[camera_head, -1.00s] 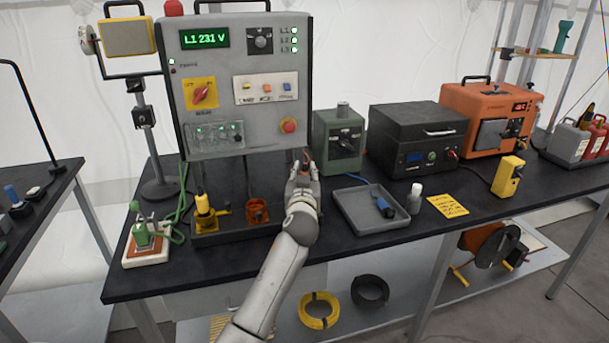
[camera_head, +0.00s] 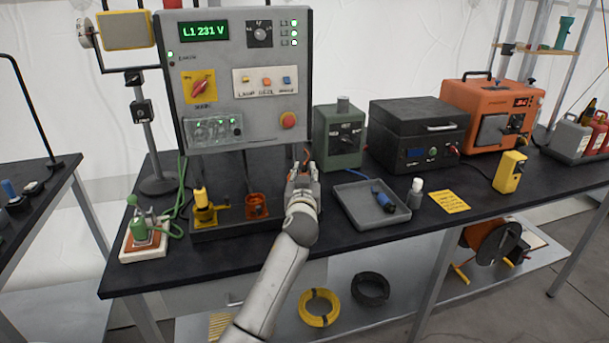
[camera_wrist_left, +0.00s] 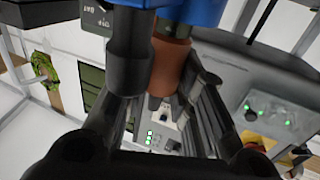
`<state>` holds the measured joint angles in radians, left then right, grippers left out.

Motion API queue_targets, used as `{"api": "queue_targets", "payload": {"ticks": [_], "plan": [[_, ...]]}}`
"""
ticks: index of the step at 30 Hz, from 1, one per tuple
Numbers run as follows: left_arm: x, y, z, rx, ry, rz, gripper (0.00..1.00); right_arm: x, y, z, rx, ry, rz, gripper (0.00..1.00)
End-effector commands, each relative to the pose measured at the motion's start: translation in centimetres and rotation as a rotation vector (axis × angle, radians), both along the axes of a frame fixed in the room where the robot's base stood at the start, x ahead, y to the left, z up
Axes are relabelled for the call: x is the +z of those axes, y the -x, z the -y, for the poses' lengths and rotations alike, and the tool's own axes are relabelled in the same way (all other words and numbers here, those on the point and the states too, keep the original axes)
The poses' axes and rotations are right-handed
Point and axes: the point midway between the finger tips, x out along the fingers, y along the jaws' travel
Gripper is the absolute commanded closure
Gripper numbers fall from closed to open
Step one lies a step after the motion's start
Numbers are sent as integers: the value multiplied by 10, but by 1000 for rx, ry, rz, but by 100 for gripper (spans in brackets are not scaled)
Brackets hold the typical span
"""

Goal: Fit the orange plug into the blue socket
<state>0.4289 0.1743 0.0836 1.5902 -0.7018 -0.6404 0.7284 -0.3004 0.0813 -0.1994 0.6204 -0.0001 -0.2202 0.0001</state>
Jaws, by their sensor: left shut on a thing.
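My left gripper (camera_head: 303,175) is shut on the orange plug, in front of the right end of the socket row below the control panel. In the left wrist view, the orange plug (camera_wrist_left: 170,62) is a brownish-orange cylinder between the dark fingers of the gripper (camera_wrist_left: 150,75). A blue part (camera_wrist_left: 190,10), likely the blue socket, is at the top edge, right at the plug's end. I cannot tell whether the plug is inside it. My right gripper is not in view.
A yellow plug (camera_head: 200,200) stands in its yellow socket, left of an orange socket (camera_head: 256,206). The control panel (camera_head: 235,80) hangs above. A grey tray (camera_head: 372,226) with a blue plug (camera_head: 384,202) lies to the right, beside a green box (camera_head: 339,135).

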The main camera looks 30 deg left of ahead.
Motion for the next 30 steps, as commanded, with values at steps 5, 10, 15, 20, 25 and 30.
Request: {"api": "queue_targets", "payload": {"ticks": [5,10,15,20,25,30], "plan": [[-6,0,0,0,0,0,98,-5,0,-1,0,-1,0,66],[-9,0,0,0,0,0,98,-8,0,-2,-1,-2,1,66],[-9,0,0,0,0,-2,98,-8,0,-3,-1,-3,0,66],[-10,0,0,0,1,-3,68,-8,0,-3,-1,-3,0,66],[-10,0,0,0,0,-2,50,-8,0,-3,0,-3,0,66],[-9,0,0,0,0,-2,50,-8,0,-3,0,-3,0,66]]}}
